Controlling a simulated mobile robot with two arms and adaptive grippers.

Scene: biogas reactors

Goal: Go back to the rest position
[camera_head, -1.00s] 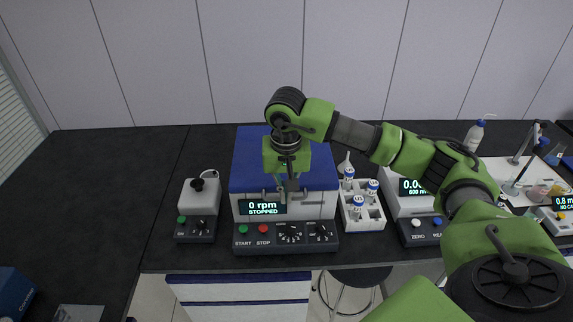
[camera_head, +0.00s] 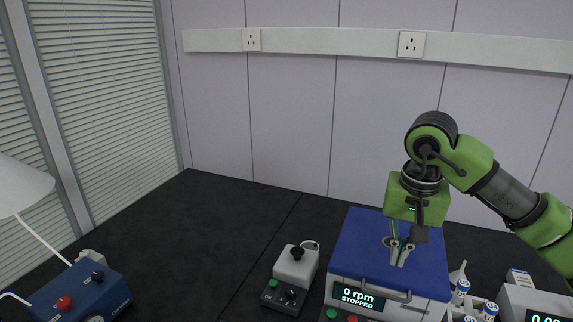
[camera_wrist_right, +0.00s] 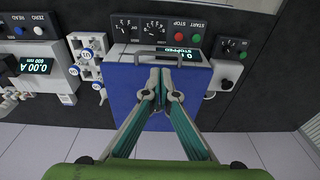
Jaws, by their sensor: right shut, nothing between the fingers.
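My right gripper (camera_head: 400,252) is shut and empty. It points down above the blue lid of the centrifuge (camera_head: 368,243), whose display reads 0 rpm STOPPED. In the right wrist view the closed fingertips (camera_wrist_right: 161,92) lie over the same blue lid (camera_wrist_right: 128,90); I cannot tell the exact gap between them. The lid looks closed, with its grey handle at the front. My right arm comes in from the right edge. My left gripper is not in any view.
A small white device with a black knob (camera_head: 296,265) stands left of the centrifuge. A rack with capped vials (camera_wrist_right: 87,68) and a photometer (camera_wrist_right: 38,66) stand on its other side. A blue box with a red knob (camera_head: 80,298) is at far left. The bench between is clear.

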